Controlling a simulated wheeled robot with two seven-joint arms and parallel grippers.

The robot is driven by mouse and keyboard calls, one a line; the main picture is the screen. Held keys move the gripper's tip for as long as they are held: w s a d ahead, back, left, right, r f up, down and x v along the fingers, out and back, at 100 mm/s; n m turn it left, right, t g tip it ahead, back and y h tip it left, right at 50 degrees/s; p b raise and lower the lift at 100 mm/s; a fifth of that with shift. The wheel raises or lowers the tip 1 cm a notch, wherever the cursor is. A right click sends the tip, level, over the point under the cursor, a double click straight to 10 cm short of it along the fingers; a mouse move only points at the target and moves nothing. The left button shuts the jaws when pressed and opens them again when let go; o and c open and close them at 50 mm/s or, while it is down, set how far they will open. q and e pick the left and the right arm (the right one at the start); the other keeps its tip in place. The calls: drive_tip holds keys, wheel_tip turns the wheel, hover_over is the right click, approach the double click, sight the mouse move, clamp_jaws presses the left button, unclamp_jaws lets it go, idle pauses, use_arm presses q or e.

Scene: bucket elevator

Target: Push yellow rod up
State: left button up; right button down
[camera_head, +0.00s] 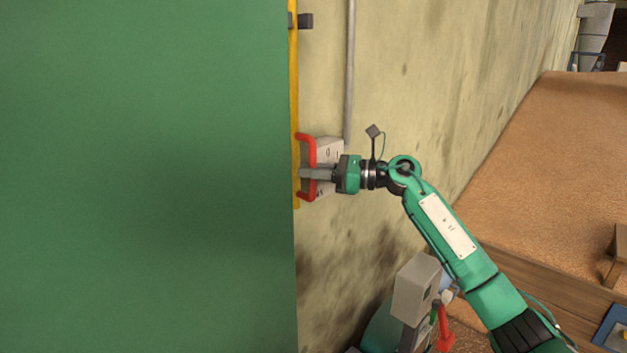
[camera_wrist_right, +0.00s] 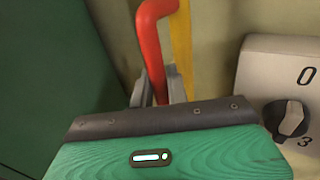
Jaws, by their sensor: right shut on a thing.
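The yellow rod (camera_head: 294,80) runs vertically along the wall, right beside the edge of the large green panel. A red handle (camera_head: 304,136) sits at its lower part, and it also shows in the right wrist view (camera_wrist_right: 150,45) with the yellow rod (camera_wrist_right: 182,50) just behind it. My right gripper (camera_head: 304,173) is shut on the red handle, reaching in from the right. Its fingertips are partly hidden behind the green housing in the wrist view. My left gripper is not in view.
A grey control box (camera_head: 330,150) with a dial knob (camera_wrist_right: 290,120) is on the wall close to the right of the handle. A grey pipe (camera_head: 349,70) rises above it. The green panel (camera_head: 145,170) fills the left side. A brown grainy heap (camera_head: 560,160) lies at right.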

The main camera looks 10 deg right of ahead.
sight(312, 138)
wheel_tip(312, 138, up, 10)
drive_tip(key=shift+r+p, duration=0.1)
drive_tip(key=shift+p, duration=0.5)
drive_tip(key=shift+d+r, duration=0.1)
drive_tip(key=shift+r, duration=0.15)
drive_tip(key=c, duration=1.5)
unclamp_jaws()
drive_tip(key=shift+c, duration=0.2)
drive_tip(key=shift+o, duration=0.5)
drive_tip(key=shift+f, duration=0.15)
drive_tip(key=shift+d+f+b, duration=0.15)
drive_tip(key=shift+d+b, duration=0.1)
drive_tip(key=shift+b, duration=0.05)
drive_tip(key=b+v, duration=0.5)
drive_tip(key=v, duration=0.8)
drive_tip(key=shift+s, duration=0.2)
